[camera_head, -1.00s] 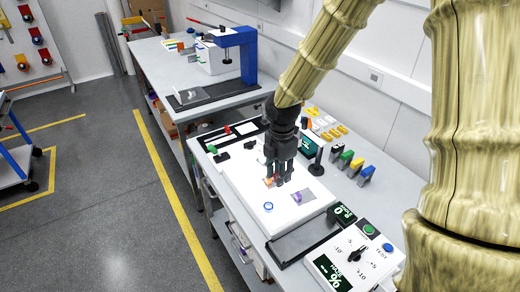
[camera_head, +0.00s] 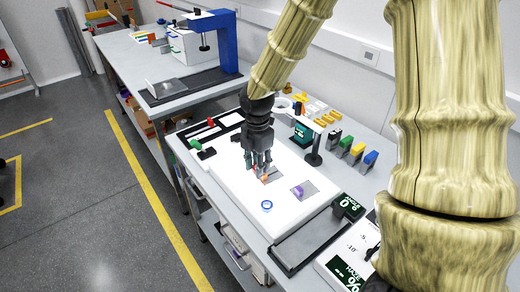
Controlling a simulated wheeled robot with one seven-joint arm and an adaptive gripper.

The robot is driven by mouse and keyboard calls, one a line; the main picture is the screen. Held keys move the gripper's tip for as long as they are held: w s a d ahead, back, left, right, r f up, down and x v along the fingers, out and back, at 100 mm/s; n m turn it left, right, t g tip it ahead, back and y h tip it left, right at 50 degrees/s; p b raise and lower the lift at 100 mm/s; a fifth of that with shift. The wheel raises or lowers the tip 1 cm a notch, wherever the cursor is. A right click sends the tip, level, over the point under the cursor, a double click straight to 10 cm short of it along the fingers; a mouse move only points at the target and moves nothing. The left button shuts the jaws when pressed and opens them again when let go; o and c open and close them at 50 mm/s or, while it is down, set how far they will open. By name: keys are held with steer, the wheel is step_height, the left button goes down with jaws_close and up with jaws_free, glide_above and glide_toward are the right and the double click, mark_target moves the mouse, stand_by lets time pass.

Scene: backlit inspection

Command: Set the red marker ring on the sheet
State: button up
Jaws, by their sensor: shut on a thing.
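My gripper (camera_head: 258,170) points down over the white lit panel (camera_head: 233,189) and is shut on the red marker ring (camera_head: 254,167), of which only a little red shows between the dark fingers. An orange piece (camera_head: 265,178) is just by the fingertips, on or beside a small grey sheet (camera_head: 275,174). A second grey sheet (camera_head: 309,187) lies to the right with a purple piece (camera_head: 298,191) on it. A blue ring (camera_head: 266,206) lies on the panel nearer the front. I cannot tell whether the red ring touches the panel.
A black post on a round base (camera_head: 314,158) stands right of the panel. A dark tray (camera_head: 310,239) and a display box (camera_head: 348,207) are at the front. The panel's front-left area is bare.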

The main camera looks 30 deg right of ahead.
steer(key=w+d+p, duration=0.1)
steer(key=w+d, duration=0.2)
steer(key=w, duration=0.1)
steer(key=w+d+f+p, duration=0.1)
steer(key=w+d+p, duration=0.1)
steer(key=w+d, duration=0.1)
steer(key=w+d+p, duration=0.1)
steer(key=w+d, duration=0.2)
steer(key=w, duration=0.2)
steer(key=shift+w+d+f+p, duration=0.1)
steer(key=shift+d+f+p, duration=0.05)
steer(key=shift+f+p, duration=0.6)
steer(key=shift+f, duration=0.1)
steer(key=shift+f+p, duration=0.45)
steer(key=shift+f, duration=0.7)
steer(key=o, duration=0.7)
steer(key=shift+f, duration=0.15)
steer(key=shift+r+b, duration=2)
steer(key=shift+r, duration=4.2)
